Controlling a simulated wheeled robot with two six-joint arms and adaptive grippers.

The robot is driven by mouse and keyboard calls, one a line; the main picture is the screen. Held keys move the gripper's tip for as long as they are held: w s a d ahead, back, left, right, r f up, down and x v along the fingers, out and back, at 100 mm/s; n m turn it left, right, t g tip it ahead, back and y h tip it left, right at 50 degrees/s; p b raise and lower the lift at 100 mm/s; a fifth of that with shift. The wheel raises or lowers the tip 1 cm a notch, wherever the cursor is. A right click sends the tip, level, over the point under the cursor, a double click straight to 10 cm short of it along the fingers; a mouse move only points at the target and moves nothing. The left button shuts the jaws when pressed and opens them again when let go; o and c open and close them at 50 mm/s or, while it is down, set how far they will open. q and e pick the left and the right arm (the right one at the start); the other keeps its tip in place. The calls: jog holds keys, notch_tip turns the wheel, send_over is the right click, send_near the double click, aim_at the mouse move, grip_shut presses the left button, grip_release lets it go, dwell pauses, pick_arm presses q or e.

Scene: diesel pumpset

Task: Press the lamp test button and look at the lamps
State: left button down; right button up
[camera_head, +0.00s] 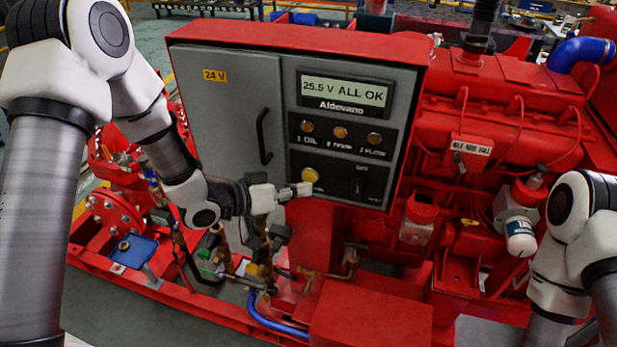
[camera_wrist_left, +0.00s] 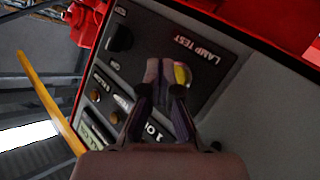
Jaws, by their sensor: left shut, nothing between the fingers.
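The yellow lamp test button (camera_head: 310,175) is on the lower part of the grey control panel (camera_head: 330,170). In the left wrist view, the button (camera_wrist_left: 182,74) shows beside the "LAMP TEST" label, partly hidden by a finger. My left gripper (camera_head: 302,189) is shut and empty, its tips just below the button in the head view; I cannot tell if they touch it. In the left wrist view, the fingertips (camera_wrist_left: 166,78) overlap the button's edge. Three lamps, left (camera_head: 307,126), middle (camera_head: 340,132) and right (camera_head: 374,138), look dull amber. My right gripper is out of view.
A display (camera_head: 344,90) above the lamps reads "25.5 V ALL OK". A dark rotary switch (camera_head: 356,186) is right of the button. A black door handle (camera_head: 263,137) stands out at the left. The red engine (camera_head: 500,110) fills the right side.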

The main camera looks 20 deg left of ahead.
pick_arm(q)
jog(key=shift+w, duration=0.15)
jog(key=shift+w, duration=0.3)
jog(key=shift+w, duration=0.4)
dwell(0.8)
dwell(0.4)
jog(key=shift+s, duration=0.8)
jog(key=s, duration=0.5)
jog(key=shift+a, duration=0.1)
dwell(0.5)
